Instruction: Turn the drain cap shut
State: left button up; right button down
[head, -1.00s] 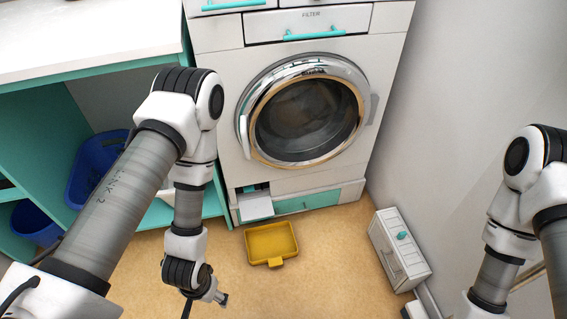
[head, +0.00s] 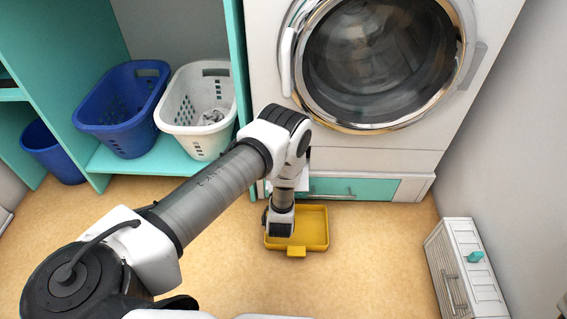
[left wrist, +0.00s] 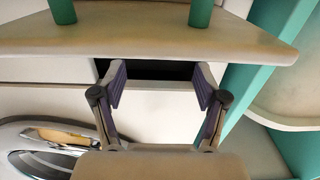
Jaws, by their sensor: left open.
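The washing machine (head: 370,160) stands ahead in the head view. The drain cap cannot be made out in either view. In the left wrist view, which is upside down, a dark opening (left wrist: 158,70) shows low in the machine's front. My right gripper is not in view.
A yellow tray (head: 313,228) lies on the floor below the machine, partly behind my left wrist. A teal panel (head: 345,188) is right of the arm. Blue (head: 118,110) and white (head: 190,125) baskets sit at left. A small white cabinet (head: 465,265) stands at right.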

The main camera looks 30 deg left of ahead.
pick_arm(q)
jog(key=b+x, duration=0.1)
jog(key=x, duration=0.2)
jog(key=shift+f, duration=0.2)
jog(key=shift+w+a+r, duration=0.15)
jog(key=shift+w, duration=0.15)
jog(key=c, duration=1.2)
jog(key=shift+o, duration=0.2)
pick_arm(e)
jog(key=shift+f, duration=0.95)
